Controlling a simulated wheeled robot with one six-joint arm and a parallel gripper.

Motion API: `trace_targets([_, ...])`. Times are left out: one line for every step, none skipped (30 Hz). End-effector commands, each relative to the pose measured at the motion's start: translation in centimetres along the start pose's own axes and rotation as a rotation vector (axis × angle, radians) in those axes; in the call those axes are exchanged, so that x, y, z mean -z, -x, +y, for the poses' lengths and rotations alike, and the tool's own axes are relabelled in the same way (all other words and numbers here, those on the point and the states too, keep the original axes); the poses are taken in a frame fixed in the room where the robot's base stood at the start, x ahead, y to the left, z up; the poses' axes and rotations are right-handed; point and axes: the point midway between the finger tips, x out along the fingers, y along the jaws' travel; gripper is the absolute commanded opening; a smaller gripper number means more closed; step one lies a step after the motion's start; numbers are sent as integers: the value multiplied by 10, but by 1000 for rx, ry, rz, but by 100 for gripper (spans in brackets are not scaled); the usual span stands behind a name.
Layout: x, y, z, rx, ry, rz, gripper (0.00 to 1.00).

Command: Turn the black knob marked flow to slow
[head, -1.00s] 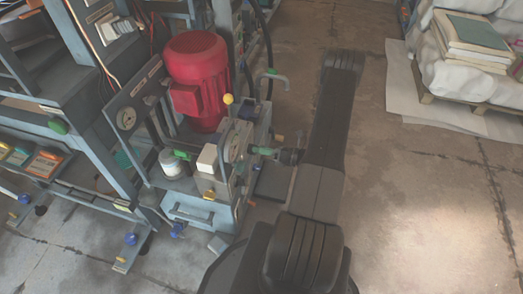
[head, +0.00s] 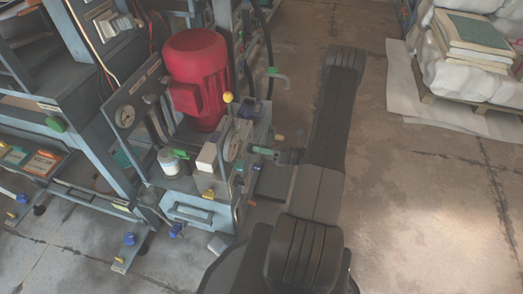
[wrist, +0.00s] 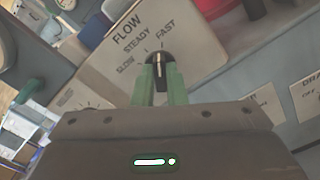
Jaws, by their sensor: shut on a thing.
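The black flow knob (wrist: 158,62) sits on a pale panel plate (wrist: 190,30) lettered FLOW, SLOW, STEADY and FAST in the wrist view. The plate looks tilted there. A pale line on the knob points roughly up the picture, nearest the FAST side; its exact mark is hard to tell. My gripper (wrist: 159,85) has its two green fingers shut on the knob, one on each side. In the head view my gripper (head: 264,151) reaches left to the machine's side, and the knob is hidden.
The machine carries a red motor (head: 196,75), a yellow ball-topped lever (head: 228,98), a white jar (head: 169,161) and a gauge (head: 126,116). Open floor (head: 420,200) lies right, below a loaded pallet (head: 460,95).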

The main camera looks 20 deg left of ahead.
Motion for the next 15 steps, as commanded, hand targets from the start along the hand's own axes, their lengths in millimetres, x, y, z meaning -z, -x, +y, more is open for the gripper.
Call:
trace_targets([2,0,-2,0,39,0,0])
trace_targets([2,0,-2,0,64,0,0])
trace_targets([2,0,-2,0,99,0,0])
trace_targets([2,0,-1,0,126,0,0])
trace_targets([2,0,-1,0,155,0,0])
trace_targets([2,0,-1,0,193,0,0])
trace_targets([2,0,-1,0,221,0,0])
trace_targets([3,0,-1,0,250,0,0])
trace_targets([2,0,-1,1,289,0,0])
trace_targets([2,0,-1,1,318,0,0])
trace_targets([2,0,0,1,346,0,0])
trace_targets([3,0,0,1,384,0,0])
trace_targets([3,0,0,1,412,0,0])
trace_targets([3,0,0,1,441,0,0])
trace_targets([3,0,0,1,480,0,0])
